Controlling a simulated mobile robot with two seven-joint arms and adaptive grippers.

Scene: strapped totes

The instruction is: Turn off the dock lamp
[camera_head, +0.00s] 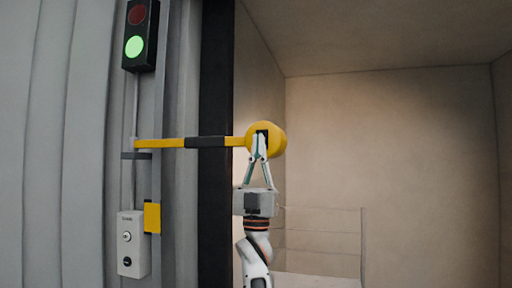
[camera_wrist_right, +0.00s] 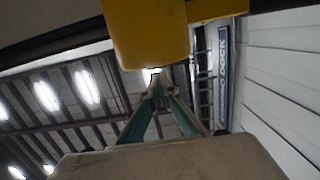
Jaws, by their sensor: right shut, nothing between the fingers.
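The dock lamp (camera_head: 277,140) is a round yellow head on the end of a yellow and black arm (camera_head: 172,143) that reaches out from the door frame. It fills the top of the right wrist view (camera_wrist_right: 146,38). The wall inside the bay behind it has a warm glow. My right gripper (camera_head: 259,142) is shut and empty, pointing up, with its fingertips in front of the lamp head. In the right wrist view the fingertips (camera_wrist_right: 160,82) are just by the lamp's lower edge; I cannot tell whether they touch it. My left gripper is not in view.
A signal light (camera_head: 140,35) with green lit hangs at upper left. A grey control box (camera_head: 131,262) with buttons is below, beside a yellow block (camera_head: 152,217). A dark door edge (camera_head: 215,210) borders the bay. The bay interior at right is open, with a faint rail frame low down.

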